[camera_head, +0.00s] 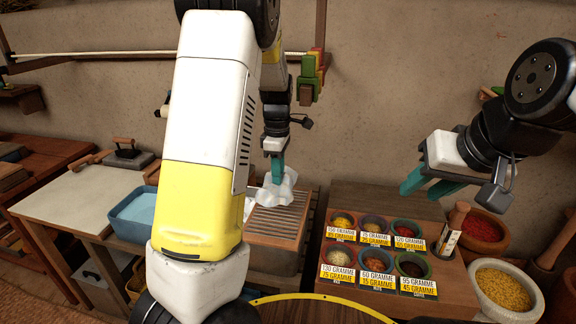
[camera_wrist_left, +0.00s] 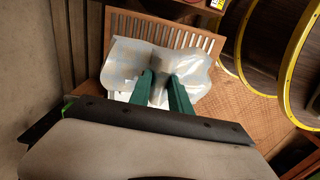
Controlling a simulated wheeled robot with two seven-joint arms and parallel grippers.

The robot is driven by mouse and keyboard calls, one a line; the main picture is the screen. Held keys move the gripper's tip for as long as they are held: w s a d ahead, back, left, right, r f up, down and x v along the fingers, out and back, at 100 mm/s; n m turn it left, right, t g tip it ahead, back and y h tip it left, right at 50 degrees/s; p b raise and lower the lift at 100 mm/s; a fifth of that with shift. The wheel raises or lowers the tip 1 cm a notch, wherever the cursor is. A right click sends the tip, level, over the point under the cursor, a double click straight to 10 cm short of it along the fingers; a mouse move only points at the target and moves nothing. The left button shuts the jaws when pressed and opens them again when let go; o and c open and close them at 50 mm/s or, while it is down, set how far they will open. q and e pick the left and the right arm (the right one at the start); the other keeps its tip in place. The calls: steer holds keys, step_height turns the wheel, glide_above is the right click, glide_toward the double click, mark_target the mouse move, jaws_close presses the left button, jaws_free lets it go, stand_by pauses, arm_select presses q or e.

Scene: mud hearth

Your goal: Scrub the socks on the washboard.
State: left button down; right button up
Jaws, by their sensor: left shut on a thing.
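The wooden slatted washboard (camera_head: 275,228) stands in the middle of the head view, behind my left arm. A whitish sock (camera_head: 268,194) lies bunched on its upper part. My left gripper (camera_head: 278,181) points down and is shut on this sock. In the left wrist view, the green fingers (camera_wrist_left: 160,88) pinch the pale, faintly patterned cloth (camera_wrist_left: 128,60), which spreads to both sides over the slats (camera_wrist_left: 172,36). A whitish bit (camera_head: 248,207) shows at the board's left edge; I cannot tell if it is another sock. My right gripper (camera_head: 428,187) is open and empty above the spice bowls.
A blue basin (camera_head: 118,226) of water stands left of the washboard, partly behind my arm. A pale-topped table (camera_head: 75,192) with an iron (camera_head: 128,155) is further left. Spice bowls with labels (camera_head: 375,262) fill a wooden stand at right. A mortar (camera_head: 503,290) holds yellow grains.

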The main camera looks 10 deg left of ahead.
arm_select(q)
steer(key=shift+f, duration=3.05)
